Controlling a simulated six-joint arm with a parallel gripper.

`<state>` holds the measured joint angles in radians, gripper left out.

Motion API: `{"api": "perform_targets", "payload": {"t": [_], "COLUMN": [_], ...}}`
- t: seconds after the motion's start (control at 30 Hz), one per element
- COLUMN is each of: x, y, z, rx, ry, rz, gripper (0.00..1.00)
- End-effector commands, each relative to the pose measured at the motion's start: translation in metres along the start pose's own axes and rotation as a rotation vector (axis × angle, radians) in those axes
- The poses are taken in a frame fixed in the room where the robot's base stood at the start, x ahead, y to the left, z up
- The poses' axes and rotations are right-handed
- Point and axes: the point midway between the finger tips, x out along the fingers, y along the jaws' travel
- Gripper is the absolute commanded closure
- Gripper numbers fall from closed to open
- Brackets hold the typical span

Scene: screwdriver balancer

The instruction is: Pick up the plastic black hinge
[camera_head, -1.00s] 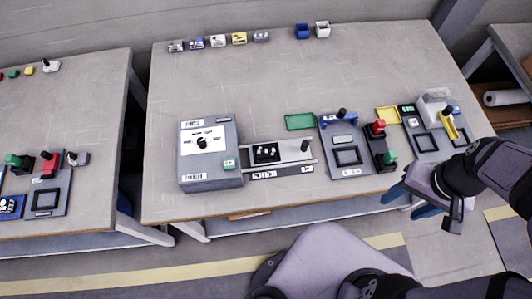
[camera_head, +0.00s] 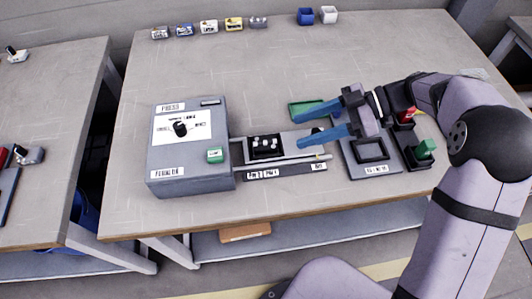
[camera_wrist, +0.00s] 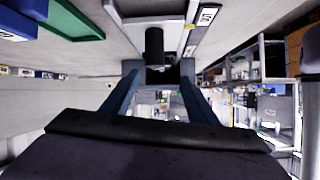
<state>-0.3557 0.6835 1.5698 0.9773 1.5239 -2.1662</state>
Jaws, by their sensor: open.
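The black plastic hinge (camera_head: 266,143) appears to be the small dark piece with several pale spots on the grey slide fixture in the head view. It lies just right of the press box. My gripper (camera_head: 303,129) has its two blue fingers apart and empty, pointing left above the right part of the fixture. The hinge is a short way left of the fingertips, not between them. In the wrist view, my gripper (camera_wrist: 160,78) frames a black knob (camera_wrist: 154,45) of the fixture; I cannot make out the hinge there.
The grey press box (camera_head: 189,180) with a dial stands left of the fixture. A green tray (camera_head: 297,107) is behind the fixture.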

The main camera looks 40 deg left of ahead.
Motion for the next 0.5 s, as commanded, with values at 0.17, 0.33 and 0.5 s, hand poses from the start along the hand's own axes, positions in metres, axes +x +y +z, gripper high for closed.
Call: {"api": "perform_targets", "payload": {"t": [0.17,0.33,0.5], "x": [0.017,0.019,0.028], "y": [0.000,-0.001,-0.002], "z": [0.000,-0.003,-0.004], "rx": [-0.154,-0.194,-0.192], "ry": [0.069,0.087,0.086], "rz": [-0.056,-0.068,-0.069], "gripper": [0.47,0.47,0.47]}}
